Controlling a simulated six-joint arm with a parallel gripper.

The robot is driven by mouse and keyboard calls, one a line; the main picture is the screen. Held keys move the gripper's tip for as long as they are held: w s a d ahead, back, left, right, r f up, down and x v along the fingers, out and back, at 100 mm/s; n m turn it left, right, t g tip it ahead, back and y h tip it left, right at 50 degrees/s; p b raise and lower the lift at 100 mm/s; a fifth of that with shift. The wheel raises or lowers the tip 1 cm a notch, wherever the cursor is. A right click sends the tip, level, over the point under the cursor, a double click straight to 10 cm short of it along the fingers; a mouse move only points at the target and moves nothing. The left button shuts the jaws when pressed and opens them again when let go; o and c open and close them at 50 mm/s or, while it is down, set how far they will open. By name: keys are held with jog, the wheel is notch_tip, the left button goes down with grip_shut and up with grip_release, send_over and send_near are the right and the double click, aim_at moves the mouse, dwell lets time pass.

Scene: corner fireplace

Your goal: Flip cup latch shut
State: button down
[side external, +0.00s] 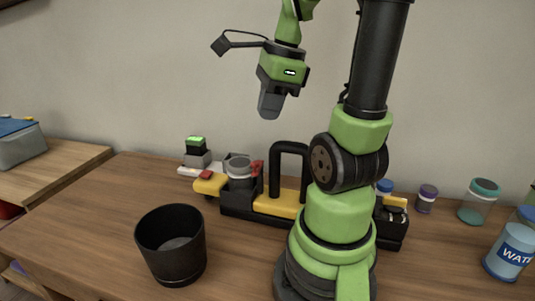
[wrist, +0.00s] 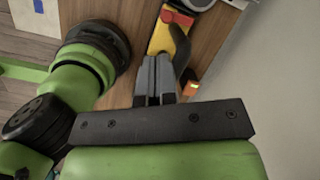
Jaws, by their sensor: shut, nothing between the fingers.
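The yellow and black device (side external: 272,206) stands on the table behind my arm's base. I cannot tell the latch's position. In the wrist view, red parts (wrist: 178,17) show on the yellow body (wrist: 160,36). My gripper (side external: 270,108) is shut and empty, pointing down well above the device. Its fingers also show in the wrist view (wrist: 155,72), apart from the red parts. My arm hides part of the device.
A black bucket (side external: 171,249) stands at the front left. A black arched handle (side external: 289,160) rises from the device. A small box with a green top (side external: 196,147) stands behind it. Jars (side external: 480,202) and a water container (side external: 510,254) are at the right. The left tabletop is clear.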

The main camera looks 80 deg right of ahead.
aim_at(258, 163)
jog(key=d+m, duration=0.1)
jog(key=s+d+m, duration=0.1)
jog(key=m, duration=0.1)
jog(key=shift+s+f+m, duration=0.25)
jog(key=shift+f+m, duration=0.05)
jog(key=shift+f, duration=0.05)
jog(key=x, duration=1)
jog(key=shift+a, duration=0.2)
